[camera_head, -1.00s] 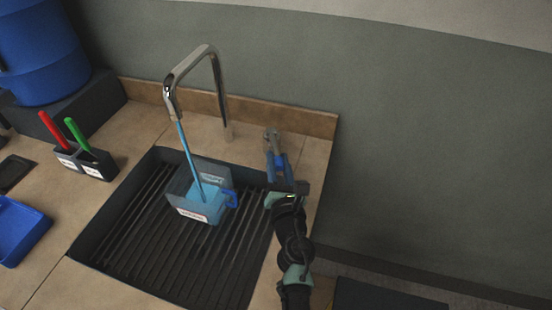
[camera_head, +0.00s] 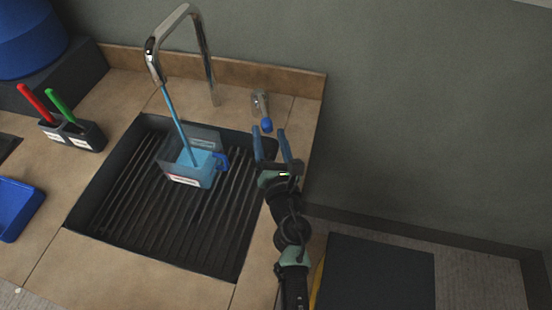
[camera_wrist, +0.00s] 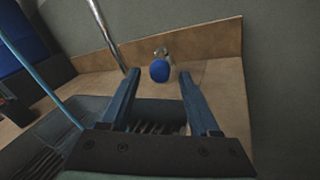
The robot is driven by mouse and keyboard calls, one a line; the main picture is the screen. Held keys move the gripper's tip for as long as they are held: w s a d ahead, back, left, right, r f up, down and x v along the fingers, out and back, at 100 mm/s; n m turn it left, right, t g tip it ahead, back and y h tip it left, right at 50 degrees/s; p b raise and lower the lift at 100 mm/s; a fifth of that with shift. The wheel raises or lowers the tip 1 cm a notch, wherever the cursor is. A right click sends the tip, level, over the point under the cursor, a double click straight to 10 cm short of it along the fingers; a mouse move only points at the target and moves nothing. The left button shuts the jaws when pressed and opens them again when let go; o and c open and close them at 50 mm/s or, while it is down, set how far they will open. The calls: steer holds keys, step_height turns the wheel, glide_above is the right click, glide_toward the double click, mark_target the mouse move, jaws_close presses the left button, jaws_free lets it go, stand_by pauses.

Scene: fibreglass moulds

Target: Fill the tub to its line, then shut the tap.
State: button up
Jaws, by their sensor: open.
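The clear tub (camera_head: 190,172) with a blue handle and a label stands on the sink's slatted grate, with blue liquid inside. A blue stream runs into it from the chrome tap spout (camera_head: 152,62); the stream also shows in the wrist view (camera_wrist: 38,72). The tap's blue knob (camera_head: 267,125) sits on a metal fitting behind the sink's right corner; in the wrist view the blue knob (camera_wrist: 159,70) shows between the fingers. My gripper (camera_head: 270,132) is open and empty, just in front of the knob. I cannot make out the tub's line or the exact level.
The sink grate (camera_head: 165,235) is open around the tub. A black holder (camera_head: 72,136) with a red and a green tool stands at left, above a blue tray (camera_head: 15,208). A wooden backsplash (camera_head: 245,75) and grey wall rise behind the tap.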

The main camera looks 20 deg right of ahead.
steer(key=s, duration=0.3)
steer(key=s+a, duration=0.1)
steer(key=s, duration=0.4)
steer(key=shift+s+a, duration=0.15)
steer(key=shift+s, duration=0.15)
